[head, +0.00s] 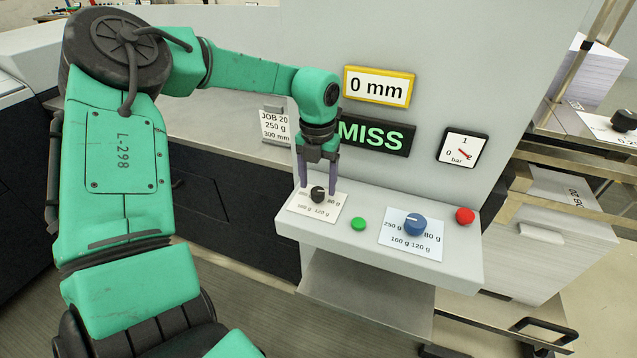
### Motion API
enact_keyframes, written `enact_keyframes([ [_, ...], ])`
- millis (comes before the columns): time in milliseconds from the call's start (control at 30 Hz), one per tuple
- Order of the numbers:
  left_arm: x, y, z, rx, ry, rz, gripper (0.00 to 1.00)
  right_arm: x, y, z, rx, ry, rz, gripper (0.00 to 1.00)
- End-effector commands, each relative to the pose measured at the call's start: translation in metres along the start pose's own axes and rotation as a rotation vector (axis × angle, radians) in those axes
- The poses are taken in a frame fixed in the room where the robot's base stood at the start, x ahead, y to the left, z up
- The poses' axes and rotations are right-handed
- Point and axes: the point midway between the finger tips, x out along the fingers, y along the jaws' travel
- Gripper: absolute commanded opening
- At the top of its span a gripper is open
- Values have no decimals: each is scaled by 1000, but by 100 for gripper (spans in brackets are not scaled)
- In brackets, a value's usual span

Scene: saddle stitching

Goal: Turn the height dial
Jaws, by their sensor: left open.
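My left gripper (318,186) points down at the left end of the light grey control shelf, with its fingers open. A small black dial (319,195) on a white card shows between and just beyond the fingertips. I cannot tell whether the fingers touch it. The card's visible print includes 80 g, 160 g and 120 g; part of it is hidden. A larger blue dial (414,224) sits to the right on a card marked 250 g, 80 g, 160 g and 120 g. No label naming a height dial is readable. My right gripper is not in view.
A green button (358,224) lies between the dials, and a red button (465,216) is at the right. Above hang a 0 mm display (378,86), a MISS sign (372,135) and a bar gauge (462,148). A job card (275,125) stands behind my arm.

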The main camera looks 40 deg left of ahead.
Motion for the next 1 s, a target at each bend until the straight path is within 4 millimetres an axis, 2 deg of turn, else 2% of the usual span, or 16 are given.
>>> enact_keyframes([
  [133,16,0,0,-1,1,-1,71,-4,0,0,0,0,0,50],
  [367,19,0,0,-1,-1,-2,71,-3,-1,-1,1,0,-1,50],
  [400,19,0,0,-1,-1,-2,67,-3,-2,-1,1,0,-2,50],
  [567,19,0,0,-1,-1,-2,6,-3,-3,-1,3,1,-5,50],
  [600,19,0,0,-1,-1,-2,0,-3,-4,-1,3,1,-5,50],
  [1000,20,0,1,53,-2,-2,0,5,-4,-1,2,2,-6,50],
])
